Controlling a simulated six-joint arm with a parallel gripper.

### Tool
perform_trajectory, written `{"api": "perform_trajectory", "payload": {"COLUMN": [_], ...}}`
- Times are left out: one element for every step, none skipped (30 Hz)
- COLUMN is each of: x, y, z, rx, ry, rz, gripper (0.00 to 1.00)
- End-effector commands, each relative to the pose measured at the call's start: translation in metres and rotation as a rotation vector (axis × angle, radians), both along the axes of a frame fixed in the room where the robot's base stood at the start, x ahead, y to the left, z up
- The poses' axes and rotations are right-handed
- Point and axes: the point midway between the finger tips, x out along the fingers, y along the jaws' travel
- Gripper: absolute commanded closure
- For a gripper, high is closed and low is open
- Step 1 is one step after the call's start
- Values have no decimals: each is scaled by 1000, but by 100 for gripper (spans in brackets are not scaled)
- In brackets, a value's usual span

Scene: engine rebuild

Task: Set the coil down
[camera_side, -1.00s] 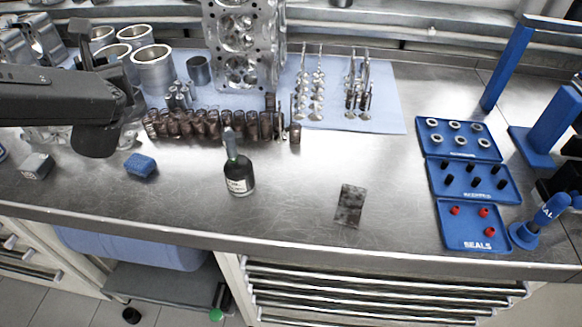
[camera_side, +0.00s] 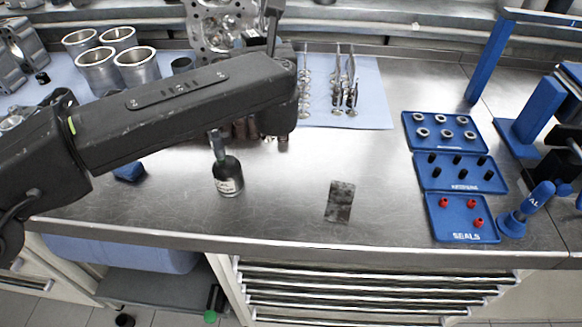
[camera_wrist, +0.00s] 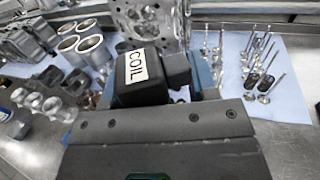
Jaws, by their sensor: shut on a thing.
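The coil (camera_wrist: 138,72) is a black block with a white "COIL" label, held in front of my gripper in the wrist view. My gripper (camera_wrist: 172,75) is shut on it. A dark block and a blue edge show just right of the coil. The grip points are partly hidden by the gripper's own body.
A dark bottle (camera_side: 227,172) stands below my forearm. A dark flat plate (camera_side: 340,201) lies mid-bench with clear steel around it. Valves (camera_side: 344,85) stand on the blue mat (camera_side: 375,105). Cylinder sleeves (camera_side: 137,68) and an engine block (camera_side: 215,25) are behind. Blue trays (camera_side: 461,217) lie right.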

Motion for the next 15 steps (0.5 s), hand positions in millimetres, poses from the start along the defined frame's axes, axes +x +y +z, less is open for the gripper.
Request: {"api": "perform_trajectory", "payload": {"x": [-2, -3, -5, -6, -7, -9, -10, -11, -12, -13, -15, -16, -17, -18, -17], "y": [-13, -19, -26, -31, -36, -41, -45, -48, -52, -55, -58, -61, -64, -66, -65], "z": [-2, -2, -3, -3, -3, -3, -4, -4, -4, -5, -5, -5, -6, -6, -17], "rx": [-1, -2, -2, -2, -2, -2, -2, -2, -2, -2, -2, -3, -2, -1, 3], "ry": [-2, -2, -4, -5, -5, -7, -7, -7, -8, -7, -7, -10, -10, -10, -5], "rz": [-18, -26, -36, -44, -51, -59, -65, -70, -77, -81, -86, -92, -96, -100, -97], "gripper": [78, 78, 78, 78, 78, 78, 78, 78, 78, 78, 78, 78, 78, 78, 78]}}
